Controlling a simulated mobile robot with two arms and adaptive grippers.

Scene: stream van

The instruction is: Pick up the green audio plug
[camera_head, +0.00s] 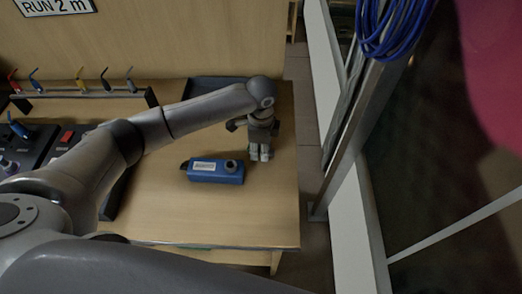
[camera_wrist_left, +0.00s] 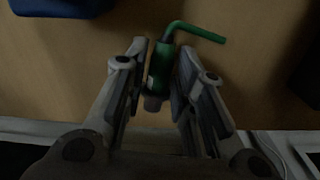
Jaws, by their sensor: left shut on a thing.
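The green audio plug (camera_wrist_left: 161,66) shows in the left wrist view, between the fingers of my left gripper (camera_wrist_left: 160,75). It has a thick green body, a dark lower end and a thin green piece bent off to the right at the top. My left gripper is shut on the plug's body. In the head view my left gripper (camera_head: 260,154) points down at the right part of the table, just right of the blue box. The plug is hidden there behind the gripper. My right gripper is in neither view.
A blue box (camera_head: 203,170) with a white label and a round socket lies close to the left gripper. A rack (camera_head: 80,92) with several coloured plugs stands at the back left, beside dark panels. A dark tray (camera_head: 205,86) is at the back. The table's right edge (camera_head: 297,190) is near.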

